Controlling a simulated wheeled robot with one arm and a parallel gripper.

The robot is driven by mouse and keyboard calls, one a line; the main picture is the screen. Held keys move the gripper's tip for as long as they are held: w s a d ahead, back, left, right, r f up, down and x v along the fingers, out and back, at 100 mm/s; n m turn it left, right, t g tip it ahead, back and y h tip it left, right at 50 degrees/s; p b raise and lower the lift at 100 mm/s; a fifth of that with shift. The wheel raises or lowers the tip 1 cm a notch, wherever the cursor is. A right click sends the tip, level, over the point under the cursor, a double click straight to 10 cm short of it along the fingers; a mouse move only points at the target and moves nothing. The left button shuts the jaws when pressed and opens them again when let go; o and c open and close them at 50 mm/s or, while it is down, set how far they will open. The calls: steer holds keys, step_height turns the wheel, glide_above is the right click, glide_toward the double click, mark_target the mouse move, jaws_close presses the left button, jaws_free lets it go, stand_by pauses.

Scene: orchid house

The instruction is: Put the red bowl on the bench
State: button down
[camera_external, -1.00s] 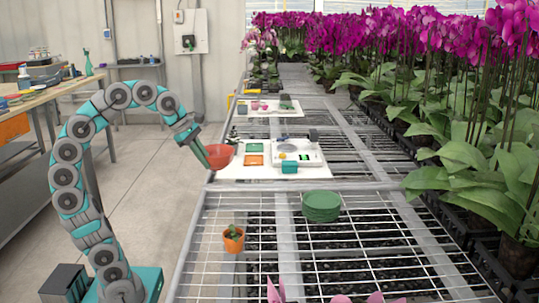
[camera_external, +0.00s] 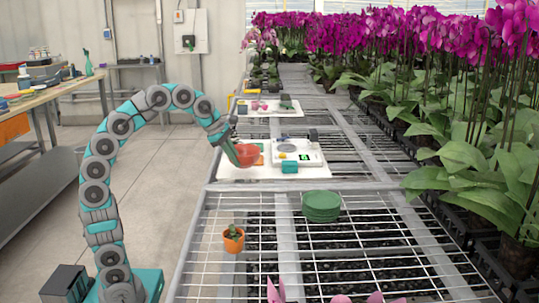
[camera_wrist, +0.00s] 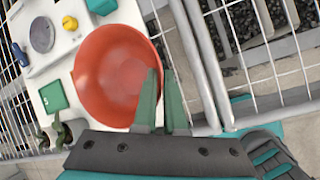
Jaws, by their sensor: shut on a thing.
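The red bowl (camera_external: 248,154) is held by its rim in my gripper (camera_external: 237,158), over or just above the white board (camera_external: 270,174) on the mesh bench (camera_external: 262,266). In the wrist view the bowl (camera_wrist: 108,72) shows its empty inside, and the green fingers of my gripper (camera_wrist: 160,75) are closed at its near rim. The white board (camera_wrist: 70,55) and the bench rail (camera_wrist: 203,62) lie below. I cannot tell whether the bowl touches the board. The bowl and gripper hide part of the board.
A scale (camera_external: 298,151) and a teal box (camera_external: 290,168) stand on the board to the right of the bowl. A green card (camera_wrist: 53,96) lies near it. A stack of green plates (camera_external: 321,206) and an orange pot (camera_external: 233,240) stand on the nearer mesh, otherwise mostly clear. Orchids line the right.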

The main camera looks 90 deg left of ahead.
mark_target(242, 167)
steer(key=shift+w+a, duration=0.25)
steer(key=shift+w, duration=0.3)
steer(key=shift+w+a, duration=0.2)
steer(key=shift+w, duration=0.3)
steer(key=shift+f, duration=1.85)
steer(key=shift+f, duration=0.1)
steer(key=c, duration=1)
jaws_free()
steer(key=shift+s+r, duration=0.15)
steer(key=shift+r, duration=0.25)
steer(key=v, duration=1.1)
steer(key=shift+s+r, duration=0.1)
steer(key=shift+r, duration=0.1)
